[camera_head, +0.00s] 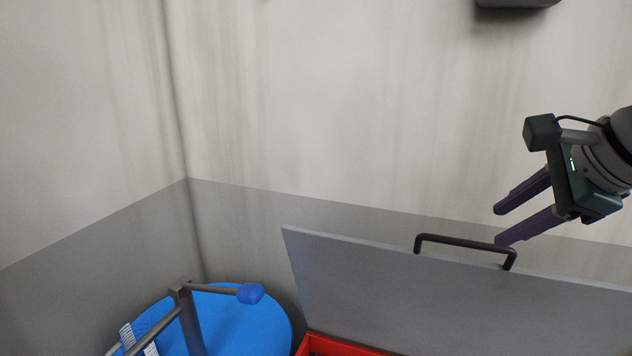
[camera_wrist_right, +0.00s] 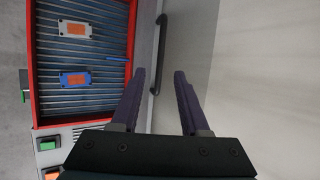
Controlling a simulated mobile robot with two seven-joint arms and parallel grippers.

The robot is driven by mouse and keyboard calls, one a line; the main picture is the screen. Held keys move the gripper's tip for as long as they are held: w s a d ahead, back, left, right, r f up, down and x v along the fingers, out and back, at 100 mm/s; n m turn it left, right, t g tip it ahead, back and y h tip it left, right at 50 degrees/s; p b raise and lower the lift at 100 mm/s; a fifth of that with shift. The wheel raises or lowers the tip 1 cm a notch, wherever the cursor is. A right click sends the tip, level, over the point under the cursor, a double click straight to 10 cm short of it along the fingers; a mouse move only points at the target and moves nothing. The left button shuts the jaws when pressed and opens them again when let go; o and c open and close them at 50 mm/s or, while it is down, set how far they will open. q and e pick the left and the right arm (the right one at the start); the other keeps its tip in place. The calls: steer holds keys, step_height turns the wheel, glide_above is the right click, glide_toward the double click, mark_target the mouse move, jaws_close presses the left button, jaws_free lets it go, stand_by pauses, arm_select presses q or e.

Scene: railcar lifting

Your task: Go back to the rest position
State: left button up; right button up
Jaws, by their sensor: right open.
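My right gripper (camera_head: 497,225) is at the right of the head view, in front of the wall. Its two dark purple fingers are apart, with nothing between them. They point left, close to the black handle (camera_head: 465,243) on the raised grey lid (camera_head: 450,300). My left gripper is not in view.
A red box (camera_head: 340,347) lies below the lid; the wrist view shows a ribbed interior with an orange-and-white part (camera_wrist_right: 75,29) and a blue-and-orange part (camera_wrist_right: 74,79). A blue round object (camera_head: 250,325) and a post with a blue-tipped lever (camera_head: 250,293) stand at lower left.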

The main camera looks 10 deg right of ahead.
steer(key=s+a+n+g+p, duration=0.1)
steer(key=s+a+n, duration=0.3)
steer(key=s+n, duration=0.4)
steer(key=s+a+f+n+g+p, duration=0.1)
steer(key=s+a+n+p, duration=0.2)
steer(key=s+a+n, duration=0.2)
steer(key=s+a+f+n+g+p, duration=0.1)
steer(key=s+a+n+g+p, duration=0.1)
steer(key=s+n, duration=0.9)
steer(key=s+a+p, duration=0.1)
steer(key=s+a, duration=0.1)
steer(key=shift+s+a+f+n+h, duration=0.2)
steer(key=shift+a+n+h, duration=0.1)
steer(key=shift+a+n, duration=0.1)
steer(key=shift+d, duration=0.1)
